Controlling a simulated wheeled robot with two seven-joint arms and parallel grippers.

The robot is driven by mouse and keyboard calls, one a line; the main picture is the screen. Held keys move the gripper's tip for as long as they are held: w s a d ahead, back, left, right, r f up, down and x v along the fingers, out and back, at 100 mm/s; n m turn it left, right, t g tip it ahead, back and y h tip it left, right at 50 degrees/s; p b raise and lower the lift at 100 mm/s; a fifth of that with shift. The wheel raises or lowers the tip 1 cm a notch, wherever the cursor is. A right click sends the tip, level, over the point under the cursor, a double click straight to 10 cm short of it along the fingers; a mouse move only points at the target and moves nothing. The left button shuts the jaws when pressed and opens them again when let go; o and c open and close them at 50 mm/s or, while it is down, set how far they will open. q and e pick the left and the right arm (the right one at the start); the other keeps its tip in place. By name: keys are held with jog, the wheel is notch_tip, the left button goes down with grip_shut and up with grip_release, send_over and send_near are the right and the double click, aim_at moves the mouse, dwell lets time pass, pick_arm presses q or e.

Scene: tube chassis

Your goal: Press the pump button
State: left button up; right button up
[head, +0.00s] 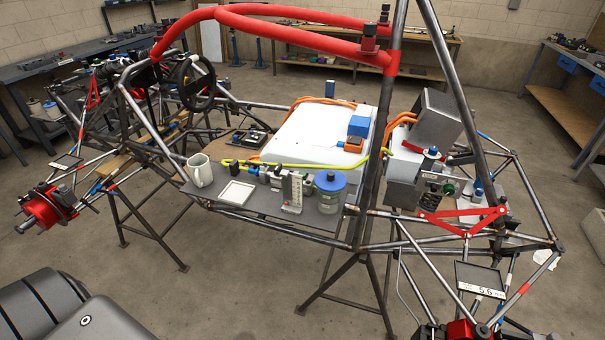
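A grey shelf panel (215,192) is fixed to the near side of the tube chassis. On it a row of small dark pump-like parts (264,174) stands at the yellow hose (310,168), beside an upright white-scaled gauge or block (292,191). To their right is a clear jar with a blue lid (328,182). Which small part is the pump button cannot be told at this size. Neither of my grippers is in view, and nothing is touching the parts on the shelf.
A pale mug (200,171) and a white square dish (237,192) share the shelf. A large white box (305,133) is behind. Red roof tubes (290,18) and a dark upright tube (369,150) frame the area. Open floor (240,285) lies in front.

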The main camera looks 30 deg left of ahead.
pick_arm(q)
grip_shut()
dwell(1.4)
